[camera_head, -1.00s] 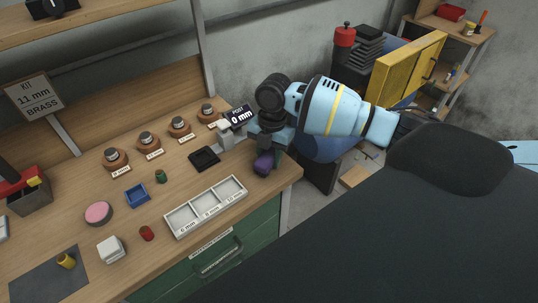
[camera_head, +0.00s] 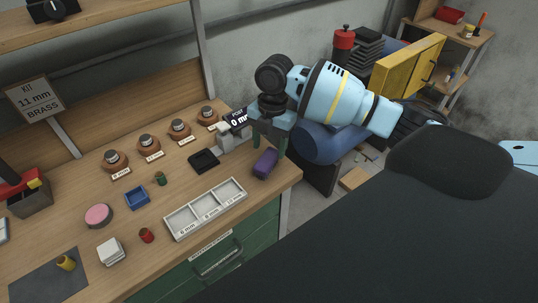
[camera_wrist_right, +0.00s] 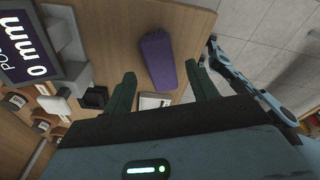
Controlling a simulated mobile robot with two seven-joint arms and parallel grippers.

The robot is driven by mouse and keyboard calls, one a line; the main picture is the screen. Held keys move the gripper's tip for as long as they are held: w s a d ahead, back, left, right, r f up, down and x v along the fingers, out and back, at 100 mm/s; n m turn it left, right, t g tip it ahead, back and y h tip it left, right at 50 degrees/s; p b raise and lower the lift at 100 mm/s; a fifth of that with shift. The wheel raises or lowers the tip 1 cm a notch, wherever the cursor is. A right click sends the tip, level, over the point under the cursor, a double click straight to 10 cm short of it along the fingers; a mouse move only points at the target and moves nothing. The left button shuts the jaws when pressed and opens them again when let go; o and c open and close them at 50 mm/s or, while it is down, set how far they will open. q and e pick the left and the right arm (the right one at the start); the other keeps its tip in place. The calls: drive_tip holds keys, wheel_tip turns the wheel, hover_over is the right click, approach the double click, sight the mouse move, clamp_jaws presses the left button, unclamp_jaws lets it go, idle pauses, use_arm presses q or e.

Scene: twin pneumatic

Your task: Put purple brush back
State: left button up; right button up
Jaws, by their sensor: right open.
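The purple brush (camera_head: 265,162) lies on the wooden bench top near its right end, beside the gauge stand with the "0 mm" display. It also shows in the right wrist view (camera_wrist_right: 158,60), lying ahead of and between my finger lines. My right gripper (camera_head: 269,143) is open and empty, just above the brush, with its green fingers apart; they also show in the right wrist view (camera_wrist_right: 163,88). My left gripper is not in view.
The "0 mm" display stand (camera_head: 236,132) is close on the left of the right gripper. A black square tray (camera_head: 204,160) and a white three-compartment tray (camera_head: 206,208) are nearby. The bench's right edge is close to the brush.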

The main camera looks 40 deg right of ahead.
sight(271, 153)
wheel_tip(271, 153, up, 7)
drive_tip(key=shift+w+d, duration=0.15)
drive_tip(key=shift+d, duration=0.25)
idle(1.0)
